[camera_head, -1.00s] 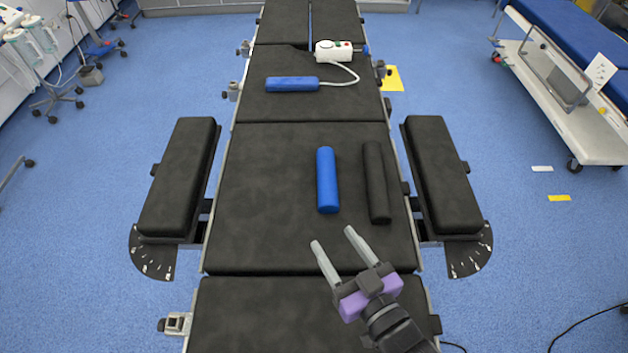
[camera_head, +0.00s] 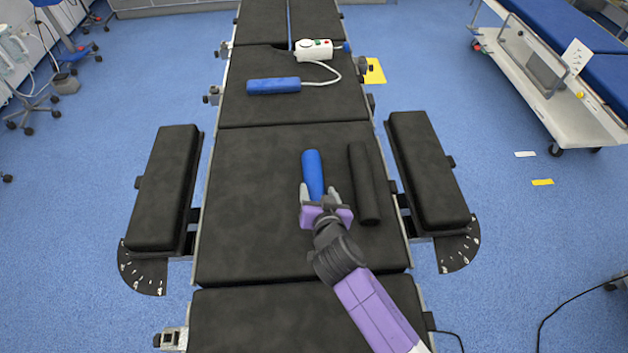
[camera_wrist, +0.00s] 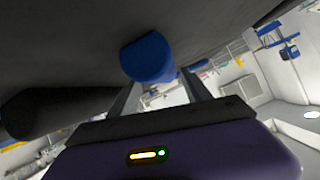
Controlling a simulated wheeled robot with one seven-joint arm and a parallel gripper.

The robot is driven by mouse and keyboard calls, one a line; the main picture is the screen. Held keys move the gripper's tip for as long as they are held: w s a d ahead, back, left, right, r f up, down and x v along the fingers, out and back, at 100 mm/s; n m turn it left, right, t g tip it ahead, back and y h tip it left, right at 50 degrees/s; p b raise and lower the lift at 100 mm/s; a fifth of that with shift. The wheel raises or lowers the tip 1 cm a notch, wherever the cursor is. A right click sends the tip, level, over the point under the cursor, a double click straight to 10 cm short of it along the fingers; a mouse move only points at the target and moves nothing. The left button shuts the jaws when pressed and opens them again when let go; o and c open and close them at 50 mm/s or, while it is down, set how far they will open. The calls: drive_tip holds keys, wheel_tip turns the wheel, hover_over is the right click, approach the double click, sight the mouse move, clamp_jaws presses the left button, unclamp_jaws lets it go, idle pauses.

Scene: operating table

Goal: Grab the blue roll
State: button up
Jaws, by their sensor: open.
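The blue roll (camera_head: 313,172) lies lengthwise on the black padded operating table (camera_head: 250,220), left of a black roll (camera_head: 363,185). My gripper (camera_head: 319,192) is at the near end of the blue roll, with one finger on each side. Its lower end is hidden behind the gripper in the head view. In the wrist view the blue roll's round end (camera_wrist: 148,58) shows between the two open fingers (camera_wrist: 160,95). I cannot tell whether the fingers touch it.
The black roll lies close on the right and shows at the left of the wrist view (camera_wrist: 45,112). Farther up the table are another blue cylinder (camera_head: 273,86) and a white device (camera_head: 313,50) joined by a hose. Padded side boards flank the table. The table left of the blue roll is clear.

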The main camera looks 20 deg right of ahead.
sight(314, 182)
drive_tip(key=shift+p+x, duration=0.4)
drive_tip(key=shift+x, duration=1.85)
drive_tip(key=shift+r, duration=0.2)
drive_tip(key=c, duration=1.2)
drive_tip(key=shift+r, duration=0.1)
